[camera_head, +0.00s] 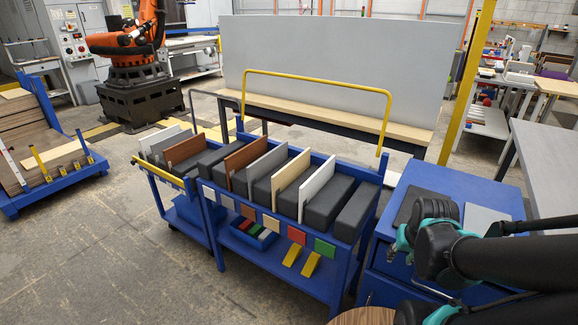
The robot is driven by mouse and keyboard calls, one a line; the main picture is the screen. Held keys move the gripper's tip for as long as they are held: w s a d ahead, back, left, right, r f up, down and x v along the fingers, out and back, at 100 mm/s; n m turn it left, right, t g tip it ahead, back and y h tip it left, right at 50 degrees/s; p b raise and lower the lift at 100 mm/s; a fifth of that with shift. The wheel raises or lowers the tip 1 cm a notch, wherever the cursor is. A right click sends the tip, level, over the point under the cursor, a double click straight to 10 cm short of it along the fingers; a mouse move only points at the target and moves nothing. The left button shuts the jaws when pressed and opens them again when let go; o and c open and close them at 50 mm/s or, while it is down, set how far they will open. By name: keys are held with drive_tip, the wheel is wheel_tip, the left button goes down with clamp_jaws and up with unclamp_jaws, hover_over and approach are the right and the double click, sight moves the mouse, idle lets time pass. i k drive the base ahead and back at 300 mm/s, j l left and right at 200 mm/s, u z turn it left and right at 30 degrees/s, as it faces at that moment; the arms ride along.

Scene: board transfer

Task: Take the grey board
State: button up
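A light grey board (267,163) stands upright in the near blue cart (345,262), between dark foam blocks. A brown board (246,155) stands to its left. A cream board (292,179) and a white board (317,187) stand to its right. In the farther cart (190,190), a pale grey board (159,137) stands beside a reddish-brown board (184,149). Which grey board is meant, I cannot tell. My arm comes in from the lower right, to the right of the carts.
A yellow rail (318,78) rises over the near cart. A blue cabinet (400,240) with a grey plate (484,219) on top stands close beside my arm. A large grey panel (345,65) stands behind the carts. The floor (110,255) at the left front is clear.

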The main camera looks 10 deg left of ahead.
sight(258, 171)
drive_tip(key=i+j+z, duration=0.1)
drive_tip(key=j+z, duration=0.2)
drive_tip(key=j, duration=0.6)
drive_tip(key=j+z, duration=0.35)
drive_tip(key=j, duration=1.55)
drive_tip(key=j+z, duration=0.1)
drive_tip(key=j, duration=1)
drive_tip(key=k+j, duration=0.15)
drive_tip(key=j, duration=0.9)
